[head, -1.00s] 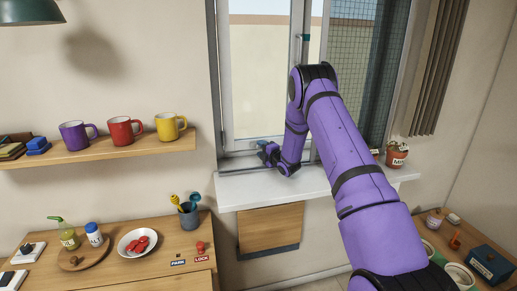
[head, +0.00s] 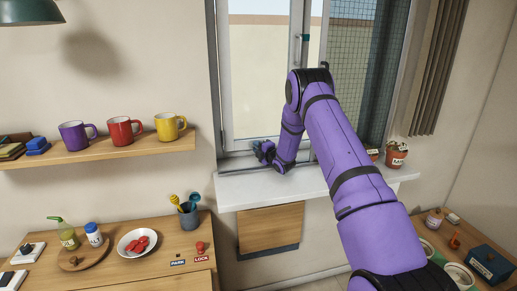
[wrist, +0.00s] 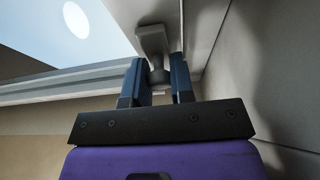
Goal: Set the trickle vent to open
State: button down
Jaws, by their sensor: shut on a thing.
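My gripper (head: 257,146) is at the lower left of the window, just above the sill. In the wrist view its two blue fingers (wrist: 157,80) stand on either side of a grey knob (wrist: 155,42) with a rounded stem and a flat block end. The gripper is shut on this knob, which sits by the window frame and appears to be the trickle vent's control. In the head view the knob is mostly hidden by my gripper. No open or shut marking of the vent is readable.
The white window sill (head: 240,190) runs below my gripper, with plant pots (head: 397,153) at its right end. A shelf with mugs (head: 120,131) is on the left wall. A wooden counter (head: 130,272) with a bowl (head: 137,243) and a utensil cup (head: 189,216) stands below.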

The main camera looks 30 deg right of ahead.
aim_at(243, 145)
jog(key=a, duration=0.2)
jog(key=w+a, duration=0.1)
jog(key=a, duration=0.1)
jog(key=shift+w+a, duration=0.1)
jog(key=shift+a, duration=0.05)
jog(key=c, duration=1)
grip_release()
jog(key=shift+a, duration=0.15)
jog(key=s, duration=0.3)
jog(key=s+d, duration=0.1)
jog(key=s, duration=0.6)
jog(key=shift+s+d, duration=0.15)
jog(key=shift+s, duration=0.15)
